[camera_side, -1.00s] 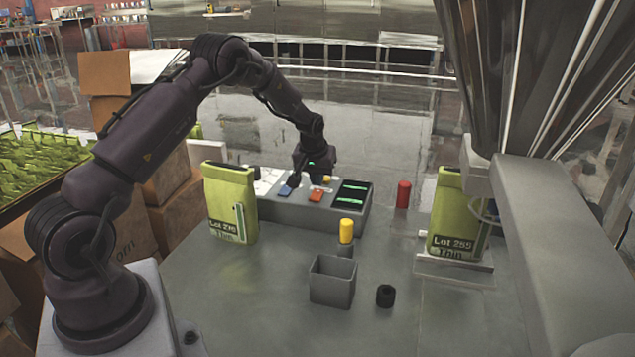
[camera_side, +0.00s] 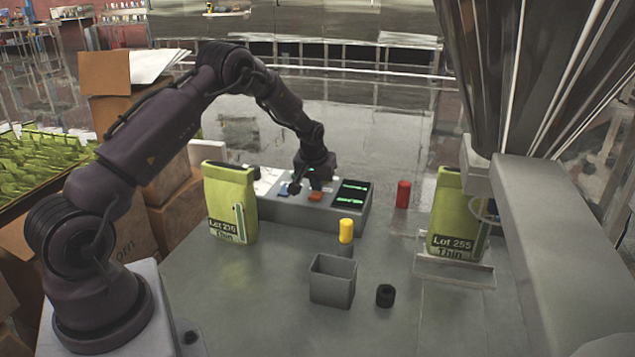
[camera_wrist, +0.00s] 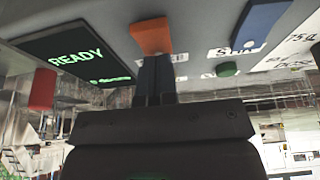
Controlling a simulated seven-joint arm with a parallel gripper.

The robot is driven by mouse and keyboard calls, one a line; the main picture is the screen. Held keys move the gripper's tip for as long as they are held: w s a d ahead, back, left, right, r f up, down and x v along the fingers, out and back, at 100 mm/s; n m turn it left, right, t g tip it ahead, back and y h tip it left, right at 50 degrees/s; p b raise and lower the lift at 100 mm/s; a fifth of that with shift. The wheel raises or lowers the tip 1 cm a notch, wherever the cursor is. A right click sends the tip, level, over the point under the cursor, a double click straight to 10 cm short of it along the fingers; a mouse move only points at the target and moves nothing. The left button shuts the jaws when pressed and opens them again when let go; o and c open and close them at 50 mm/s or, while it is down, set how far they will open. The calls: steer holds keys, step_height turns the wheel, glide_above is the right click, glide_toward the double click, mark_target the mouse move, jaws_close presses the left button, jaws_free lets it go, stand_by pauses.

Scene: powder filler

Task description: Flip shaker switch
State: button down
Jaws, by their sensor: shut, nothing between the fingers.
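The grey control box (camera_side: 300,215) stands at the back of the table, with a blue switch (camera_side: 283,193), an orange switch (camera_side: 316,197) and a dark display (camera_side: 352,192) with green text. My gripper (camera_side: 316,187) is above the box at the orange switch. In the wrist view, my shut, empty fingers (camera_wrist: 157,62) reach the edge of the orange switch (camera_wrist: 150,37); I cannot tell if they touch it. The fingers partly hide the label beside it. The blue switch (camera_wrist: 262,22) and the display (camera_wrist: 78,57) reading READY lie either side.
A green button (camera_wrist: 228,69) is beside the blue switch. A green bag (camera_side: 230,200) stands left of the box, and a red cylinder (camera_side: 403,194) right of it. A yellow-topped piece (camera_side: 346,230) and a grey bin (camera_side: 332,280) stand in front.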

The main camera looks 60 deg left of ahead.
steer(key=shift+s+d, duration=0.6)
steer(key=shift+r, duration=0.1)
steer(key=shift+r, duration=0.3)
steer(key=v, duration=1.3)
steer(key=shift+w+a+r, duration=0.2)
steer(key=shift+r, duration=0.05)
steer(key=shift+w+a+r, duration=0.15)
steer(key=shift+w+a, duration=0.35)
steer(key=shift+w, duration=0.1)
steer(key=x, duration=1.4)
steer(key=shift+s+d, duration=0.3)
